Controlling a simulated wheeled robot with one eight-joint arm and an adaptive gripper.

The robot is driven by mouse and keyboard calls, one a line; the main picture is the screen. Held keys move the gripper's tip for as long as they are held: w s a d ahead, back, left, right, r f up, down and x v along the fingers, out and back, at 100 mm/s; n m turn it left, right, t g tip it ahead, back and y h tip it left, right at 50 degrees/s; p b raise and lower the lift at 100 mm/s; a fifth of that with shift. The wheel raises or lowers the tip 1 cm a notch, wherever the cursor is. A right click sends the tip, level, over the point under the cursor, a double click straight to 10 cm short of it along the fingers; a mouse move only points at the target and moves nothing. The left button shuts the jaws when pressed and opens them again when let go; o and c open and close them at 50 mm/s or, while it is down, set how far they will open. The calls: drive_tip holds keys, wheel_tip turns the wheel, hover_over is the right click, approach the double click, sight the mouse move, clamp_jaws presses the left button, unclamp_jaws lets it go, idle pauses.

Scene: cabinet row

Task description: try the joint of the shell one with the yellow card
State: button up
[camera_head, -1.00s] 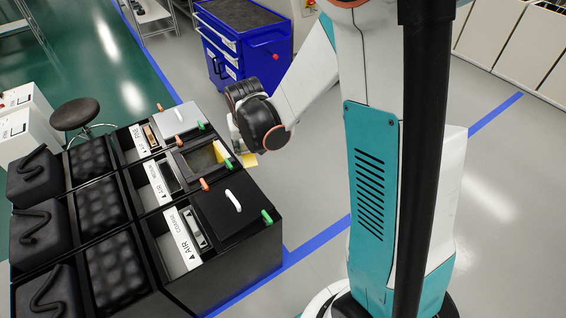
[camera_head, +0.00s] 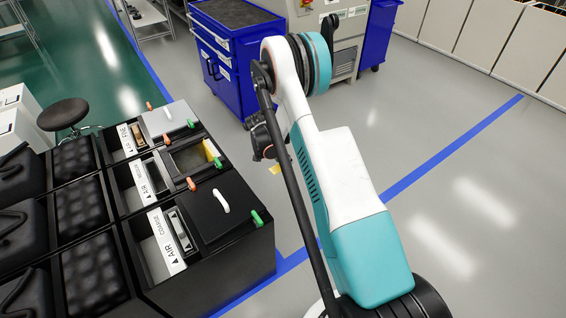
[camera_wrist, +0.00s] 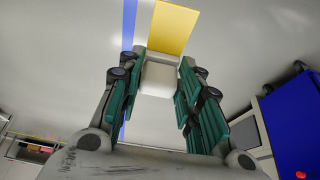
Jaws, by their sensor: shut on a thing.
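My gripper (camera_wrist: 160,88) is shut on a white block (camera_wrist: 159,79), with a flat yellow card (camera_wrist: 171,27) extending beyond it. The card also shows in the head view (camera_head: 274,169), over the floor right of the cabinet row and apart from it. The arm hides most of the gripper there. The row has a grey-lidded unit (camera_head: 168,119) at the back, a middle unit with an olive panel (camera_head: 188,160), and a black-lidded unit (camera_head: 215,207) at the front. I cannot tell which is the shell one. A yellow piece (camera_head: 211,149) stands at the middle unit's right end.
Orange and green handles sit on the units' edges. Black padded sections (camera_head: 85,205) lie to the left. A blue tool cabinet (camera_head: 228,62) stands behind, and a round stool (camera_head: 63,114) at the back left. Open floor (camera_head: 450,190) lies to the right.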

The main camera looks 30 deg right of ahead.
sight(272, 172)
drive_tip(key=shift+f, duration=0.3)
drive_tip(key=shift+s+a+f+b, duration=0.15)
drive_tip(key=shift+a+f+b, duration=0.6)
drive_tip(key=shift+a+f, duration=1.7)
drive_tip(key=shift+a, duration=1.6)
drive_tip(key=shift+s+a, duration=0.1)
drive_tip(key=shift+a, duration=2.45)
idle(1.0)
